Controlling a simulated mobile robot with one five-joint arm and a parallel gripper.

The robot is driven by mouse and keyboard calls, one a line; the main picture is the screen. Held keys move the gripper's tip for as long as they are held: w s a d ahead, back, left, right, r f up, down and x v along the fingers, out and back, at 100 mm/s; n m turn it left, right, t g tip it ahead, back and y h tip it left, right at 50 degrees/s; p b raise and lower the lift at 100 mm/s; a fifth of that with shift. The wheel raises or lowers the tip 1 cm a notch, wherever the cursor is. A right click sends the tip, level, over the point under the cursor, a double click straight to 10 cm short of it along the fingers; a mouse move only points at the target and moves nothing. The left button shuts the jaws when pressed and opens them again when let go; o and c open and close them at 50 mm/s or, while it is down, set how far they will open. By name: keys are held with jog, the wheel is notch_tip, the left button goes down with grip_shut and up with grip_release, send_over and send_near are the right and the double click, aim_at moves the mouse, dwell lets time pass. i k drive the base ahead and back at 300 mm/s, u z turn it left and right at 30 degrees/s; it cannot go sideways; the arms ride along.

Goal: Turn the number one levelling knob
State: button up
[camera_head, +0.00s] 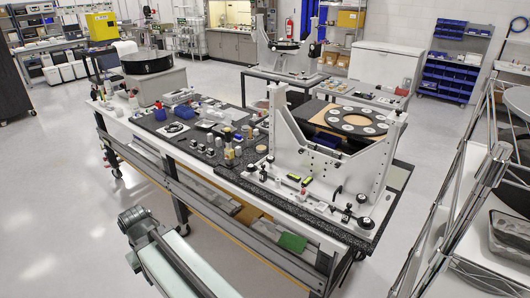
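The mirror fixture (318,168) is a white frame with two upright side plates, standing on a dark granite-like slab on the bench. Several small black knobs show at its front right corner, among them one knob (361,198) and another (366,222). No number is legible, so I cannot tell which is the number one levelling knob. Part of my arm (180,265) shows at the bottom, in front of the bench and apart from the fixture. No gripper fingers can be made out.
The long bench (298,213) carries small parts and blue items left of the fixture. A round dark plate with discs (352,119) lies behind it. A wire rack (455,215) stands close at the right. The floor (60,220) at the left is clear.

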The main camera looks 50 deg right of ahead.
aim_at(269, 159)
jog(key=i, duration=1.45)
jog(key=u, duration=0.05)
